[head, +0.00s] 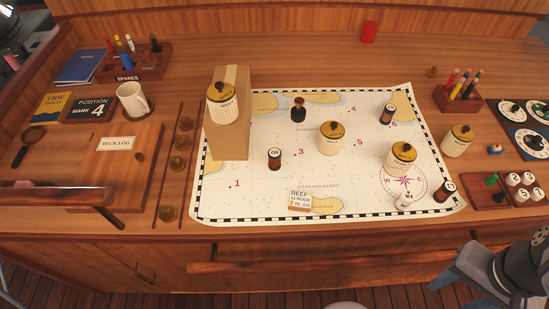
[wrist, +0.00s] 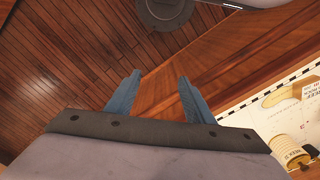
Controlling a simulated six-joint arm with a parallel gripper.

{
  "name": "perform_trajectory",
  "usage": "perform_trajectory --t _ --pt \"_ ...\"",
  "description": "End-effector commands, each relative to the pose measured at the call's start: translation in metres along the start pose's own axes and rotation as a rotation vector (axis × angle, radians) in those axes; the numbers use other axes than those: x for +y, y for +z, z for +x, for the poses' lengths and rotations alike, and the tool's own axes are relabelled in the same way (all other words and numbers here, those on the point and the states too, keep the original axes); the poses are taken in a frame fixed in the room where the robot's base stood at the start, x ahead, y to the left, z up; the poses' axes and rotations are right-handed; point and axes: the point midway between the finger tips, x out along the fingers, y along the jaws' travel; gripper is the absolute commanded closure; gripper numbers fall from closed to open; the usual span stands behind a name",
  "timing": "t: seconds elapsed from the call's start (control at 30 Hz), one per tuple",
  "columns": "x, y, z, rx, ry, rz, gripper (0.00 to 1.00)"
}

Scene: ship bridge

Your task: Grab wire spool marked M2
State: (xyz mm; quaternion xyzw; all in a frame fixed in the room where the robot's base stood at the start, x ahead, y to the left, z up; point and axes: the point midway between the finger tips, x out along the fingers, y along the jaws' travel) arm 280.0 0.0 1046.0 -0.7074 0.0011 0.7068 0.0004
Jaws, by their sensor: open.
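Small dark cylinders with white labels, which look like spools, stand on the chart: one at left centre (head: 274,158), one at upper right (head: 387,114) and one at lower right (head: 444,190). A smaller whitish piece (head: 403,200) is beside the lower right one. Their marks are too small to read, so I cannot tell which is M2. My gripper (wrist: 160,80) is open and empty in the wrist view, with blue fingers spread over the floor and the desk's front edge. In the head view, part of my arm shows at the lower right, off the desk.
Cream jars with gold lids stand on the chart (head: 260,190): one at centre (head: 332,140), one at right (head: 402,160). Another (head: 457,142) is beside it. A cardboard box (head: 228,140) with a jar is at left. A pen rack (head: 458,98) stands at right.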

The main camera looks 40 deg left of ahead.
Motion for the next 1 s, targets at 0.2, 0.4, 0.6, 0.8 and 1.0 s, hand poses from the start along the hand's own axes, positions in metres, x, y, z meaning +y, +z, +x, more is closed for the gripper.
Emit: perform_trajectory --t 0.2,0.4,0.6,0.8,1.0 --pt "-0.025 -0.018 -0.013 0.048 -0.039 -0.059 0.52" --pt "-0.076 -0.05 -0.008 0.157 -0.118 -0.157 0.52" --pt "-0.151 -0.08 -0.005 0.298 -0.224 -0.271 0.52" --pt "-0.264 -0.098 -0.008 0.497 -0.362 -0.393 0.52" --pt "-0.365 -0.086 -0.013 0.702 -0.454 -0.461 0.52"
